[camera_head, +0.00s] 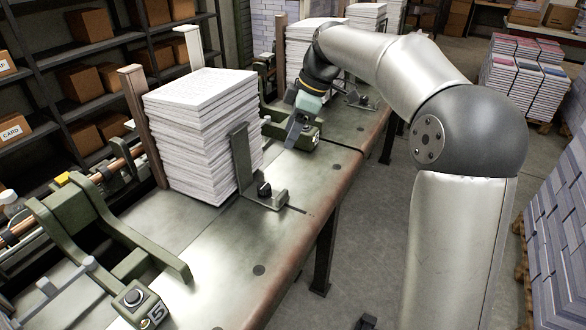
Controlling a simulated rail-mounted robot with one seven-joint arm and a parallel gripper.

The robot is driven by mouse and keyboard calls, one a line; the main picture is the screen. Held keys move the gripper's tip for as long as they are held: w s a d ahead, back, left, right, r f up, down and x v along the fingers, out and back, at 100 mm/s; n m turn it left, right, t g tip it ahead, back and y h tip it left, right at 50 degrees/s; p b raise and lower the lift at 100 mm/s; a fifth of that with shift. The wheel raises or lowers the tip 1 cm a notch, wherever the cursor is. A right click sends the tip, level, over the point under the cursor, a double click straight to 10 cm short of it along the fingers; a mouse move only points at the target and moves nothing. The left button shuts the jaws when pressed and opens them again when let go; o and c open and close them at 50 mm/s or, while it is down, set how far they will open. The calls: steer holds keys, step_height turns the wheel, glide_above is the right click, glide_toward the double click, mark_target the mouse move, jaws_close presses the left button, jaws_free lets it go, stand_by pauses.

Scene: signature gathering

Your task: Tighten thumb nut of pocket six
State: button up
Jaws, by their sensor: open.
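My gripper (297,128) points down over the far part of the long metal bench, close beside a green box (310,138) with a dark knob. I cannot read a number on that box. Whether the gripper touches the box is unclear. Beyond it, a paper stack (300,58) stands partly hidden by my arm, with a small bracket (362,101) at its right on the bench. A dark spot on that bracket may be its thumb nut, too small to tell. Nearer, another bracket (241,160) with a black thumb nut (264,188) stands against a tall paper stack (200,135).
A green box marked 5 (140,304) sits at the near end of the bench (262,240), beside a curved green arm (105,225). The bench's near right part is clear.

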mark_target(264, 185)
steer(key=p+x, duration=0.1)
steer(key=x, duration=1.6)
steer(key=shift+w+a+p, duration=0.15)
steer(key=shift+w+p, duration=0.05)
steer(key=shift+p, duration=0.15)
steer(key=c, duration=1)
